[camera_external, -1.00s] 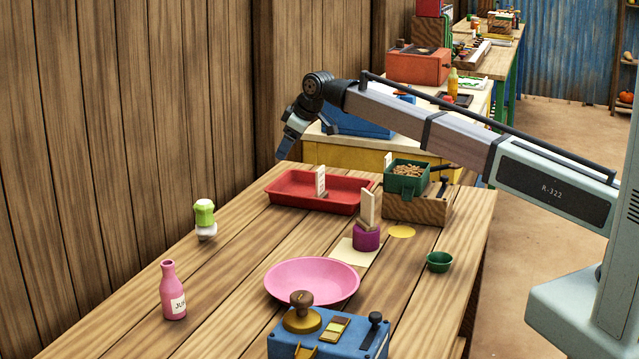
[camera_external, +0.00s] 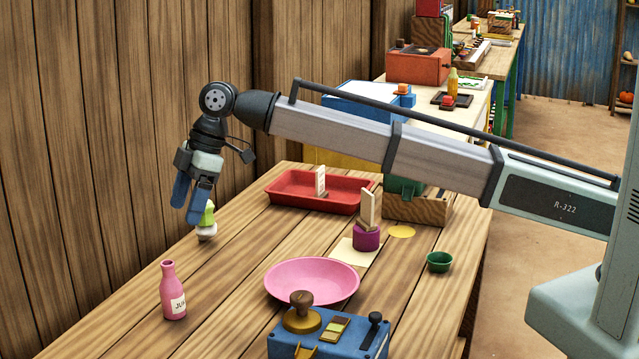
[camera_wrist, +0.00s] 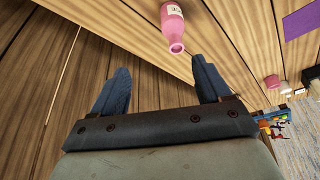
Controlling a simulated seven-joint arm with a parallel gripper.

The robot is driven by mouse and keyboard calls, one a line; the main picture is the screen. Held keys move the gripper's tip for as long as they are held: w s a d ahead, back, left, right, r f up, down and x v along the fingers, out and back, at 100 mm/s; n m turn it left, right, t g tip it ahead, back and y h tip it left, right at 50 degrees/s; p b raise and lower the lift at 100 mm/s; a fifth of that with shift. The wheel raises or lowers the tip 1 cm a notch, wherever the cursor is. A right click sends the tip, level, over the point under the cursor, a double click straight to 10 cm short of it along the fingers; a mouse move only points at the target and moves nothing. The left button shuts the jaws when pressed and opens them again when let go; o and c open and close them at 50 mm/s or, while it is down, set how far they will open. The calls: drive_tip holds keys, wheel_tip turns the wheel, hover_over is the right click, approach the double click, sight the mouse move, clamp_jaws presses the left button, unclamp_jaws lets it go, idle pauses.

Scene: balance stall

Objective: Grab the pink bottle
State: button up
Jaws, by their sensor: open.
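The pink bottle (camera_external: 173,292) stands upright on the wooden table at the front left, with a white label on its side. In the wrist view the bottle (camera_wrist: 172,28) shows at the top, beyond the fingertips and a little right of the middle between them. My gripper (camera_external: 190,208) points down with its blue fingers apart and nothing between them. It hangs above and behind the bottle, clear of it. In the wrist view the two fingers (camera_wrist: 160,75) are spread wide. A green and white shaker (camera_external: 207,233) stands partly hidden behind the fingers.
A pink plate (camera_external: 312,281) lies to the right of the bottle. A blue box with a stamp-like knob (camera_external: 330,338) stands at the front. The wooden wall (camera_external: 90,130) borders the left.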

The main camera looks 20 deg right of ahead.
sight(169, 263)
drive_tip(key=shift+n, duration=0.3)
drive_tip(key=s+a+f, duration=0.1)
drive_tip(key=f, duration=0.1)
drive_tip(key=s+a+f, duration=0.1)
drive_tip(key=a+f, duration=0.1)
drive_tip(key=f, duration=0.1)
drive_tip(key=s+a+f, duration=0.1)
drive_tip(key=s+f, duration=0.1)
drive_tip(key=shift+a+f, duration=0.2)
drive_tip(key=shift+a, duration=0.05)
drive_tip(key=shift+w+x, duration=0.15)
drive_tip(key=shift+x, duration=1.2)
drive_tip(key=shift+w+x, duration=0.2)
drive_tip(key=shift+x, duration=1.1)
drive_tip(key=shift+d, duration=0.1)
drive_tip(key=shift+c, duration=0.3)
clamp_jaws()
